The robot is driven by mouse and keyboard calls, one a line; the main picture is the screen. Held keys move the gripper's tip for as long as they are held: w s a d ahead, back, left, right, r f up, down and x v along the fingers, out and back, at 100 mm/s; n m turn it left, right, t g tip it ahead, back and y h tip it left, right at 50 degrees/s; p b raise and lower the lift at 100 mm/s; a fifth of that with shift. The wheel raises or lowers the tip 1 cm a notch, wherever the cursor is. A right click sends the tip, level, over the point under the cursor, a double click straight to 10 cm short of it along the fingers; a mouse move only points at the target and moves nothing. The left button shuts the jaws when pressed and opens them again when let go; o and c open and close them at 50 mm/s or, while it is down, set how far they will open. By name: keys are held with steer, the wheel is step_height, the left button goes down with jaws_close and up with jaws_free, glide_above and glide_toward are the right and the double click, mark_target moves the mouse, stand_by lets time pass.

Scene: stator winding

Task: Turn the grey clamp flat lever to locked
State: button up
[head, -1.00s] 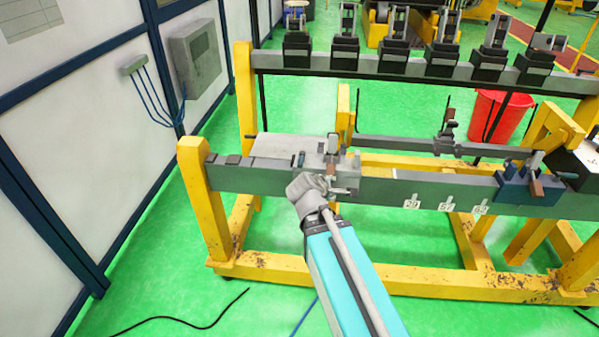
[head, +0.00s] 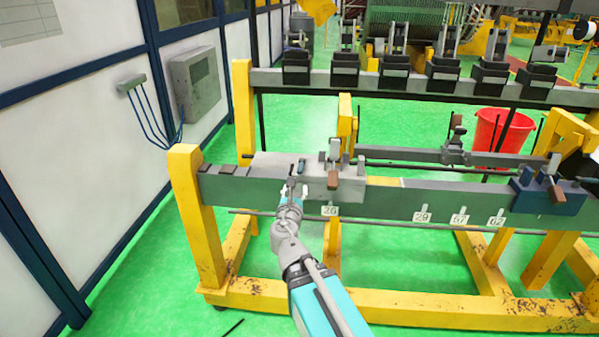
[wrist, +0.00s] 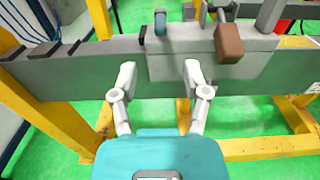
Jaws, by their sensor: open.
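The grey clamp (head: 318,178) sits on the left part of the grey beam, and its face also shows in the wrist view (wrist: 190,62). A brown block handle (head: 333,180) hangs on its front; in the wrist view this handle (wrist: 229,43) is right of my fingers. A small blue-grey lever (head: 301,168) stands on the clamp's top, left of the handle; in the wrist view it (wrist: 161,24) is upright, straight ahead between my fingers. I cannot tell its lock state. My gripper (head: 294,190) is open and empty, in front of the beam and apart from the lever.
A blue clamp (head: 545,195) with another brown handle stands on the beam at right. Yellow frame posts (head: 188,205) hold the beam (head: 420,195). A rear rack carries several black fixtures. A red bin (head: 500,130) stands behind. The green floor in front is mostly clear.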

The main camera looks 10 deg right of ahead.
mark_target(301, 162)
steer(key=shift+w, duration=0.15)
steer(key=x, duration=1.3)
steer(key=shift+w+d, duration=0.15)
steer(key=shift+w, duration=0.1)
steer(key=shift+c, duration=0.3)
jaws_close()
